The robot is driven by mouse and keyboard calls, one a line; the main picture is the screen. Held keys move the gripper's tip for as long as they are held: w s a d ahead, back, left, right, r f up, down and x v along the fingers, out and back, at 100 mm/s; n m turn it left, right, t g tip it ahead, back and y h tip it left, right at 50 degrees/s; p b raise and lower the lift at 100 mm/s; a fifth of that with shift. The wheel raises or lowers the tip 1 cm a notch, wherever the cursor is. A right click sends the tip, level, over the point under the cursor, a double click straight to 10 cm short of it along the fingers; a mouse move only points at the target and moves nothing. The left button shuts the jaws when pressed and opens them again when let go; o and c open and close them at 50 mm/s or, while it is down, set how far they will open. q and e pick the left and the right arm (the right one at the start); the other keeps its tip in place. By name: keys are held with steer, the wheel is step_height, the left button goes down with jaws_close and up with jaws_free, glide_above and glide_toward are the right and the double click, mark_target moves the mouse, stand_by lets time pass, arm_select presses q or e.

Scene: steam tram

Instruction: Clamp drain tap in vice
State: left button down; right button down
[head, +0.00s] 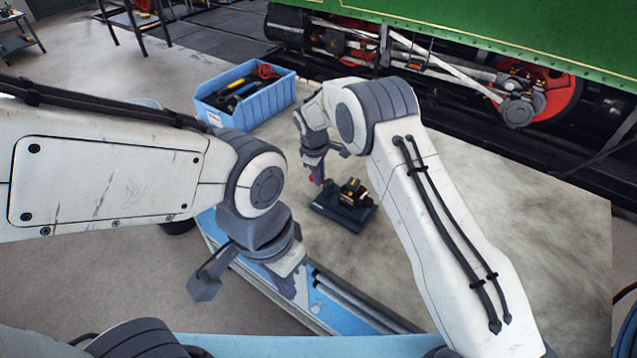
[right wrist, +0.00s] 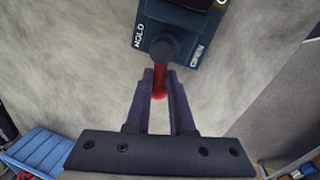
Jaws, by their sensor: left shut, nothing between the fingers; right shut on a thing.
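The dark blue vice (head: 337,213) stands on the workbench (head: 480,200), with a black and brass thing, likely the drain tap (head: 354,190), at its top. Whether the jaws grip the tap cannot be told. In the right wrist view, the vice (right wrist: 185,55) has a round dark pivot with a red lever (right wrist: 160,82), between labels that seem to read HOLD and OPEN. My right gripper (head: 318,178) is shut on this lever; its fingers (right wrist: 160,85) flank it. My left gripper (head: 203,287) is shut and empty, left of the bench's front edge.
A blue crate (head: 262,112) with hand tools stands at the bench's back left. The green steam tram (head: 500,25) with red wheels and rods is behind the bench. The bench top right of the vice is partly hidden by my right arm; beyond it is bare.

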steer(key=m, duration=0.1)
steer(key=w+m+b, duration=0.1)
steer(key=m, duration=0.1)
steer(key=shift+d, duration=0.1)
steer(key=shift+w+d+r+m+g+h+b, duration=0.1)
steer(key=shift+w+d+m+g+h+b, duration=0.15)
steer(key=shift+m, duration=1.2)
steer(key=shift+w+d+f+m+g+h+b, duration=0.1)
steer(key=shift+w+d+m+g+h+b, duration=0.2)
steer(key=shift+m, duration=1.2)
steer(key=shift+w+d+r+m+g+h+b, duration=0.15)
steer(key=shift+d+m+g+b, duration=0.2)
steer(key=shift+m, duration=1.1)
steer(key=shift+d, duration=0.1)
steer(key=c, duration=0.8)
jaws_free()
steer(key=shift+v, duration=5.15)
